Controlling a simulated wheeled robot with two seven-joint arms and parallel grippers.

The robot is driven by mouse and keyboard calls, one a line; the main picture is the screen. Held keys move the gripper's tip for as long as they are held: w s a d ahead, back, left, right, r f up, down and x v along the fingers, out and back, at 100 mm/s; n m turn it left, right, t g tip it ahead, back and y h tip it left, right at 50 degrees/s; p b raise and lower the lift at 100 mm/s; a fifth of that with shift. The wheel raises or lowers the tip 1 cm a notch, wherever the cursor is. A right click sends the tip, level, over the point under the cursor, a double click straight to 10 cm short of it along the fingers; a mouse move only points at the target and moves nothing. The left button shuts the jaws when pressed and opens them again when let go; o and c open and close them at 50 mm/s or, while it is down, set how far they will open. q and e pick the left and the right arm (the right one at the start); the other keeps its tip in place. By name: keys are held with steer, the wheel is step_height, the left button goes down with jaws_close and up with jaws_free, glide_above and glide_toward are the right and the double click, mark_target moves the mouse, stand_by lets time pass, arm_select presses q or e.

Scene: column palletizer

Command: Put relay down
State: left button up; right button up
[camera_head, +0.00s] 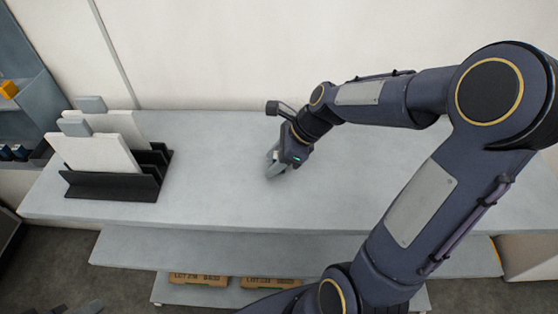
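My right gripper (275,162) is low over the light grey worktop (225,190), near the middle of its top shelf. Its grey fingertips point down and to the left, at or just above the surface. They are small and partly hidden by the wrist, so I cannot tell whether they are open or shut. I cannot make out a relay in or beside the fingers. My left gripper cannot be made out in this view.
A black slotted rack (110,186) holding white panels (95,153) stands at the left of the worktop. Cardboard boxes (198,279) sit on a lower shelf. Blue-grey shelving (30,85) is at far left. The worktop between rack and gripper is clear.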

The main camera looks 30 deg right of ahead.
jaws_close()
steer(key=shift+r, duration=0.15)
steer(key=shift+r, duration=0.2)
step_height(320, 180, up, 2)
steer(key=shift+r, duration=0.1)
steer(key=s+a+r+b, duration=0.1)
steer(key=s+a+r, duration=0.8)
steer(key=s+r, duration=0.1)
steer(key=shift+s+a, duration=0.2)
steer(key=shift+a, duration=0.1)
